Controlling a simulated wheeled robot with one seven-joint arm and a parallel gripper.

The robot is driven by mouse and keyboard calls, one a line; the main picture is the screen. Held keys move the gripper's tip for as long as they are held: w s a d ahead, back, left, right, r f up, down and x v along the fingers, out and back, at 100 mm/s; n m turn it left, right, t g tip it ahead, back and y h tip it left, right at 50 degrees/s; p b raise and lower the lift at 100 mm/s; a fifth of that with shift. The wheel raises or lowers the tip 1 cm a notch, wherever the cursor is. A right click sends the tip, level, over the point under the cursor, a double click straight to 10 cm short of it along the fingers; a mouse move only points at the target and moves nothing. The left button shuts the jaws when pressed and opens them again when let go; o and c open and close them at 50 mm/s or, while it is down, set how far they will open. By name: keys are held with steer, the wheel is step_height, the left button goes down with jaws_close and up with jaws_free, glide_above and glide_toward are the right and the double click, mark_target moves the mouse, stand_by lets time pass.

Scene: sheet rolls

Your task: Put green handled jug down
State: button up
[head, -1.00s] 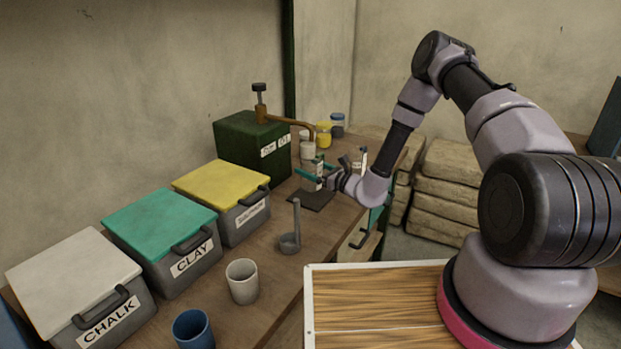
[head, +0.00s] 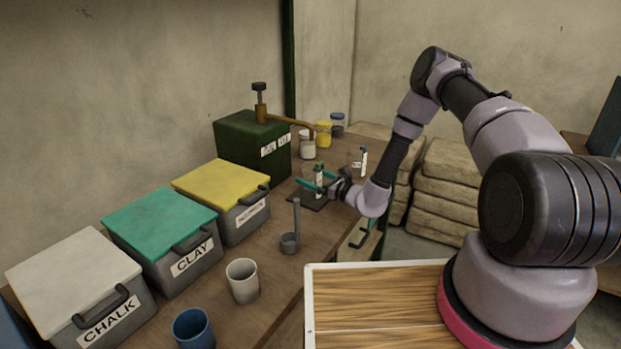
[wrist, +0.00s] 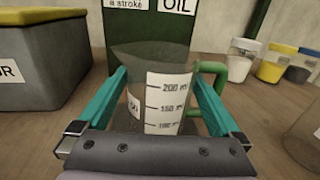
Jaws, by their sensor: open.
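The green handled jug (wrist: 162,88) is clear, with a white measuring scale and a green handle (wrist: 218,78) on its right side. It stands upright between the two teal fingers of my gripper (wrist: 158,76). In the head view the jug (head: 320,182) is small, at the dark mat (head: 303,201) in front of the green oil box (head: 250,150). My gripper (head: 315,181) is open, with its fingers either side of the jug. The jug's base is hidden by my gripper in the wrist view, so its contact below is unclear there.
Another clear vessel with a white label (head: 363,160) stands right of my gripper. White (head: 308,147), yellow (head: 324,134) and blue-lidded (head: 337,124) jars stand behind. A grey ladle-like cup (head: 290,241) stands nearer, with lidded boxes on the left.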

steer(key=v, duration=1.1)
steer(key=shift+s+d, duration=0.1)
steer(key=shift+s, duration=0.1)
steer(key=s+a+r+n+g+y, duration=0.1)
steer(key=s+r+n+g, duration=0.3)
steer(key=r, duration=0.4)
steer(key=s+a+r+n+g, duration=0.1)
steer(key=s+r+n+g, duration=0.1)
steer(key=r+n+g, duration=0.35)
steer(key=s+a+r+n+g+y, duration=0.1)
steer(key=s+r+n+g, duration=0.3)
steer(key=r, duration=0.7)
steer(key=s+d+r+n+t+h, duration=0.8)
steer(key=s+d+r+h, duration=0.5)
steer(key=s+d+r, duration=0.3)
step_height(320, 180, up, 4)
steer(key=shift+s+d+f+n+t, duration=0.1)
steer(key=shift+s+d+n+t, duration=0.15)
steer(key=shift+n+t, duration=0.1)
